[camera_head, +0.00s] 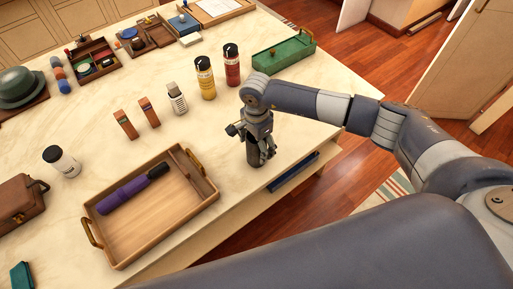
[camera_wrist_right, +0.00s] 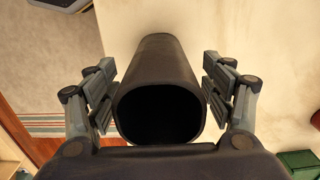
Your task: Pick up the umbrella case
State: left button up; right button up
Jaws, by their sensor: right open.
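The umbrella case (camera_wrist_right: 158,72) is a dark brown, hollow tube with an open top, seen from above in the right wrist view. In the head view its lower part (camera_head: 254,157) shows below my right gripper, standing upright on the table near the front edge. My right gripper (camera_head: 257,140) points down over it. In the wrist view the open fingers (camera_wrist_right: 160,106) stand on either side of the case, with small gaps visible. A folded purple umbrella (camera_head: 132,190) lies in a wooden tray. My left gripper is not in view.
The wooden tray (camera_head: 206,197) with brass handles lies left of the case.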

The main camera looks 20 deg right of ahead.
jog(key=c, duration=1.2)
jog(key=shift+r, duration=0.1)
